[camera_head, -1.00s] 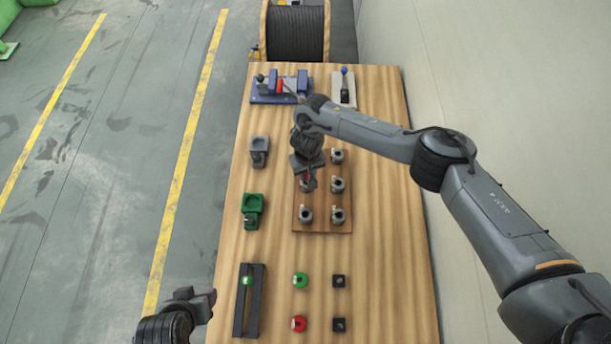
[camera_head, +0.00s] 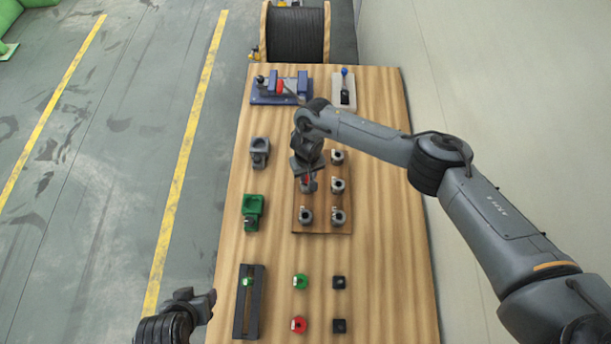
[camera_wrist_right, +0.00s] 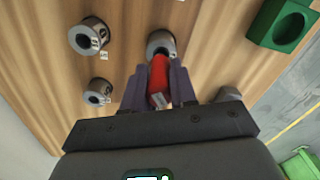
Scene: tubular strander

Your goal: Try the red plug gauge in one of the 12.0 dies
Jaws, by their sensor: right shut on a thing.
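My right gripper (camera_head: 307,178) is over the brown board (camera_head: 322,227), at a grey die in its left column. In the right wrist view its jaws (camera_wrist_right: 157,86) are shut on the red plug gauge (camera_wrist_right: 159,75). The gauge's far end reaches the mouth of that die (camera_wrist_right: 161,39); I cannot tell how far inside it is. Other grey dies stand on the board, such as one at the lower right (camera_head: 338,216) and one at the lower left (camera_head: 305,215). Their tags are too small to read. My left gripper (camera_head: 203,303) is off the table's left edge, its jaw state unclear.
A green holder (camera_head: 252,212) and a grey holder (camera_head: 259,152) stand left of the board. A blue fixture (camera_head: 281,90) is at the back. A black rack (camera_head: 249,318), a green knob (camera_head: 299,282) and a red knob (camera_head: 298,325) are in front. The table's right strip is clear.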

